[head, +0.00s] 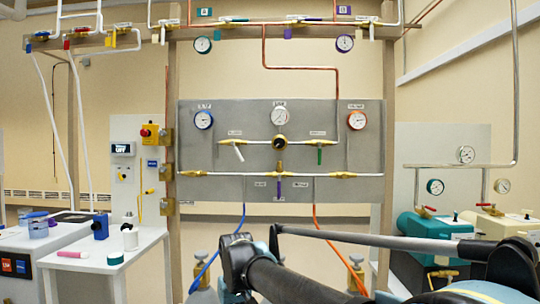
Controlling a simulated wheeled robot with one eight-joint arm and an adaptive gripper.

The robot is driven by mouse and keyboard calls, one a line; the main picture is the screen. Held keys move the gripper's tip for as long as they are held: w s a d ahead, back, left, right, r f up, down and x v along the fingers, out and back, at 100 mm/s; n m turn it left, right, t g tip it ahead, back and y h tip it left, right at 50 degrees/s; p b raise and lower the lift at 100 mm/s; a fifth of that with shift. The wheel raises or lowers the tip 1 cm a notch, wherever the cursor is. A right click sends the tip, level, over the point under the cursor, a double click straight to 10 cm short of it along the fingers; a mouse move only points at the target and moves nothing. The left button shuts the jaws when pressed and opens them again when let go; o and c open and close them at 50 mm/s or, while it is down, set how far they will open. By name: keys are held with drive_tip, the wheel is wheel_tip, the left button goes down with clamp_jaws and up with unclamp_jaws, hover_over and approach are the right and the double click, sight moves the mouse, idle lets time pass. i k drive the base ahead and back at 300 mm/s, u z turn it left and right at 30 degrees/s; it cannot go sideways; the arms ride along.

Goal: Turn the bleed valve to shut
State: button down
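A grey panel (225,120) stands upright ahead of me, fixed between wooden posts. Three valve handles show on its brass fittings: a white one (238,152) tilted at left, a green one (319,155) hanging down at right, and a purple one (279,187) hanging down at the lower middle. Small labels sit near them, too small to read, so I cannot tell which is the bleed valve. My arm crosses the bottom right of the view, in front of and below the panel. My gripper is not clearly in the view.
Three gauges (280,116) line the panel's top. Blue (222,250) and orange (326,245) hoses drop from it towards gas cylinders (200,268). A white table (132,242) with small items stands left. Teal (432,236) and cream machines stand right. Pipes with more valves run overhead.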

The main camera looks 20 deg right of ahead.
sight(232, 143)
drive_tip(key=z, duration=1)
drive_tip(key=k, duration=1.2)
drive_tip(key=u, duration=1.25)
drive_tip(key=i, duration=1.05)
drive_tip(key=z, duration=0.05)
